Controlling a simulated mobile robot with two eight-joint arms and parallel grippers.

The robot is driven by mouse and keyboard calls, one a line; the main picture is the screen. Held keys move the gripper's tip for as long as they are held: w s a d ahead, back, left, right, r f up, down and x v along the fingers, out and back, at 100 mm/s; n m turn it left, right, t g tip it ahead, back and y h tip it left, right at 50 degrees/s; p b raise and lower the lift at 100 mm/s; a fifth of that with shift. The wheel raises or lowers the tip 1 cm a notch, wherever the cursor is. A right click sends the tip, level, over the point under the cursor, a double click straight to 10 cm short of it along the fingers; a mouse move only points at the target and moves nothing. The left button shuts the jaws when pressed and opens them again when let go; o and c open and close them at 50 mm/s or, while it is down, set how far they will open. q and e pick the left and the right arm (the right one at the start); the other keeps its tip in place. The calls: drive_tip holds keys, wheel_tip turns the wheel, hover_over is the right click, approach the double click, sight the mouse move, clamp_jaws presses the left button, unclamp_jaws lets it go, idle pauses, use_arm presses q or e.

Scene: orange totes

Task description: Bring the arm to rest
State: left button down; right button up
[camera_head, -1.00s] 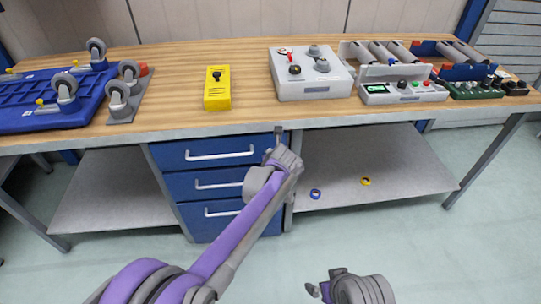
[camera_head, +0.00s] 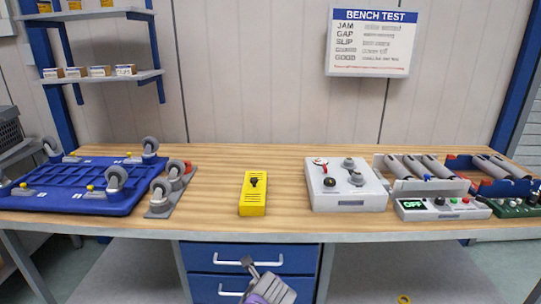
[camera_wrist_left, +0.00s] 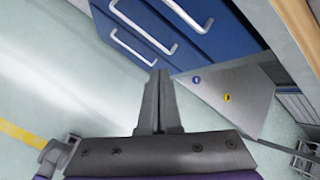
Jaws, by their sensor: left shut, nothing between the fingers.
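My left gripper (camera_head: 248,263) shows at the bottom of the head view, in front of the blue drawers (camera_head: 213,262) below the bench top. Only its end and a bit of the purple arm show there. In the left wrist view its two fingers (camera_wrist_left: 158,100) are together and empty, pointing toward the drawers (camera_wrist_left: 200,28). The fingers appear clear of the drawer fronts, though the exact gap cannot be told. My right gripper is outside the head view.
The wooden bench (camera_head: 225,170) holds a blue wheeled base (camera_head: 75,190), a yellow box (camera_head: 253,193), a grey control box (camera_head: 345,186) and a unit with a green display (camera_head: 442,208). A lower shelf (camera_wrist_left: 230,95) holds a blue ring (camera_wrist_left: 197,79) and a yellow ring (camera_wrist_left: 227,97).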

use_arm(q)
drive_tip(key=s+a+f+n+g, duration=0.1)
drive_tip(key=s+a+n+g, duration=0.1)
drive_tip(key=s+a+n, duration=1.05)
drive_tip(key=s+a+f+n+g, duration=0.1)
drive_tip(key=s+a+f+n, duration=0.2)
drive_tip(key=s+n, duration=0.5)
drive_tip(key=s+a+f+n, duration=0.2)
drive_tip(key=s+f+n, duration=0.1)
drive_tip(key=s+n, duration=0.45)
wheel_tip(320, 180, up, 17)
drive_tip(key=w+p, duration=0.2)
drive_tip(key=p, duration=1.3)
drive_tip(key=shift+r+m+t+h+p, duration=0.15)
drive_tip(key=shift+m+t+h+p, duration=0.15)
drive_tip(key=shift+t+p, duration=0.1)
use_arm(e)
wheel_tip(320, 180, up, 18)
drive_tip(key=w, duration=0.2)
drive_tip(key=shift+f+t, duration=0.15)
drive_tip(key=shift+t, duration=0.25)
